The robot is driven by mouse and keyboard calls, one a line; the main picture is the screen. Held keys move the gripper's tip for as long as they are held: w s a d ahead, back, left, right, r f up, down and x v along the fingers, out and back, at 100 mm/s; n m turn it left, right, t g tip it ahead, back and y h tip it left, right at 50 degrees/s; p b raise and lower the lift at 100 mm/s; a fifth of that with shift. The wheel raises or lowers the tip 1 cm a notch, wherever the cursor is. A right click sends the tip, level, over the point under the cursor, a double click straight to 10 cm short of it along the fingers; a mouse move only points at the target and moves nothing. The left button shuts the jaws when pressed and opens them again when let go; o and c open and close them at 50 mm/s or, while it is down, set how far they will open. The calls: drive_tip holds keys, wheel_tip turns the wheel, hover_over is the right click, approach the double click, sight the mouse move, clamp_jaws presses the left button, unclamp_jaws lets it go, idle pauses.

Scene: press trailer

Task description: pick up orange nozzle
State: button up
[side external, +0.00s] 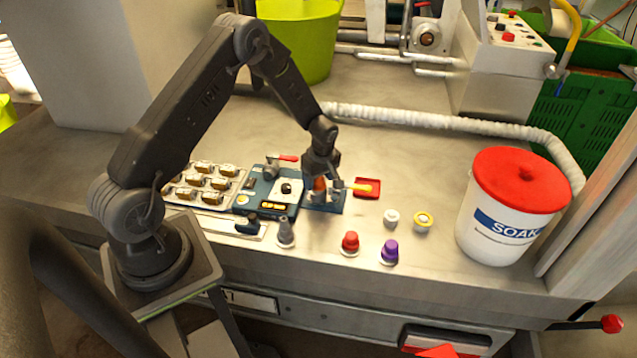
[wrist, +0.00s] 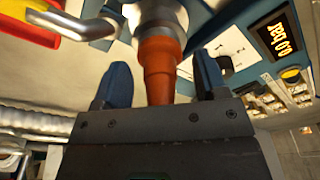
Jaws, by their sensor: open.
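The orange nozzle (wrist: 160,65) hangs below a grey metal fitting (wrist: 155,14) in the wrist view, between the two blue fingertips of my gripper (wrist: 161,84). The fingers stand apart, with a visible gap on each side of the nozzle. In the side view the orange nozzle (side external: 320,185) shows as a small patch at the blue station, partly hidden by my gripper (side external: 322,178). I cannot tell from the side view whether a finger touches it.
A red tray with a yellow piece (side external: 367,188) lies just right.

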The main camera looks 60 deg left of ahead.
drive_tip(key=c, duration=1.1)
drive_tip(key=shift+f, duration=0.1)
drive_tip(key=shift+c, duration=0.5)
